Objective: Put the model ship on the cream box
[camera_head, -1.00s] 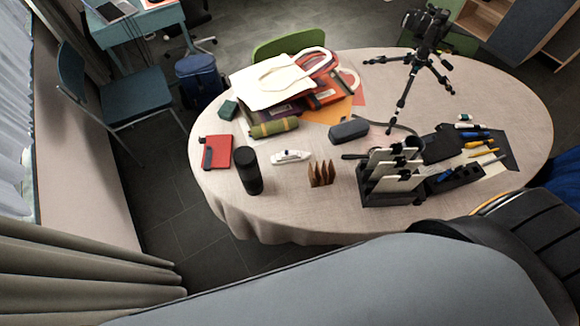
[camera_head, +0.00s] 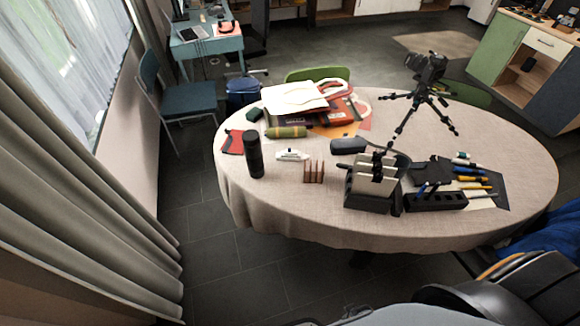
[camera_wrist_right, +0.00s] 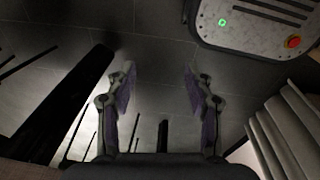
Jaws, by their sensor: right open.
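The model ship, a small white boat shape (camera_head: 292,155), lies on the round table between a black cylinder and a small brown wooden rack. I cannot make out a clear cream box; a flat cream piece with a handle loop (camera_head: 293,99) lies on the pile at the back of the table. My right gripper (camera_wrist_right: 158,85) is open and empty in the right wrist view, over dark floor and away from the ship. My left gripper is not in view.
The table (camera_head: 270,210) also holds the black cylinder (camera_head: 254,155), wooden rack (camera_head: 314,173), dark holder with pale panels (camera_head: 368,190), pen tray (camera_head: 436,202) and a camera on a tripod (camera_head: 426,98). Bare cloth shows along the front edge. Curtains (camera_head: 80,170) hang at left.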

